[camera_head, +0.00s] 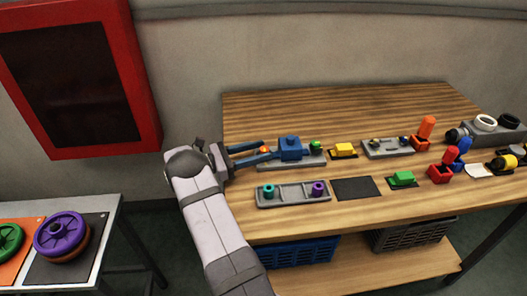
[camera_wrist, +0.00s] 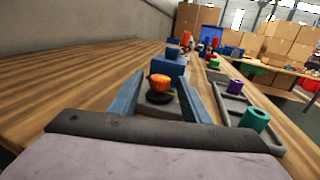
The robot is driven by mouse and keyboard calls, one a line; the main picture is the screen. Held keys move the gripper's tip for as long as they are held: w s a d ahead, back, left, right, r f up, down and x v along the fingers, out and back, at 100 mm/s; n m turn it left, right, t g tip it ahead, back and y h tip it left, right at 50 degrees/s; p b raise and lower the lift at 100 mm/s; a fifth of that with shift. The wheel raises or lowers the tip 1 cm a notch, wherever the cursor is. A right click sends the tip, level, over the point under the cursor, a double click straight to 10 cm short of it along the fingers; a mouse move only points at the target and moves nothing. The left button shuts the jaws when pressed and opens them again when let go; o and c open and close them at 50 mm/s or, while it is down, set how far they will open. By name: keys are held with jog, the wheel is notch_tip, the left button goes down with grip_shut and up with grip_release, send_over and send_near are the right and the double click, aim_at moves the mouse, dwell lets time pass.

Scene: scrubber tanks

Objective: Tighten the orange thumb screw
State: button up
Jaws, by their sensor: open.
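The orange thumb screw (camera_wrist: 159,82) stands upright on a dark round base between my gripper's two blue fingers in the wrist view. In the head view the orange screw (camera_head: 264,149) shows small between the fingers, at the left end of a grey plate (camera_head: 308,160). My gripper (camera_head: 262,153) is open, low and level at the table's left side. The wrist view shows my gripper's fingers (camera_wrist: 162,84) on either side of the screw, with a gap visible around its head. A blue block (camera_head: 291,148) stands just beyond the fingertips on the plate. A green knob (camera_head: 316,145) is at the plate's right end.
A grey tray (camera_head: 293,203) with a teal and a purple piece lies in front of my gripper. A wall rises behind the table. Free wood lies behind the plate.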

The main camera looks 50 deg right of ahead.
jog(key=b+v, duration=0.1)
jog(key=v, duration=0.4)
dwell(0.4)
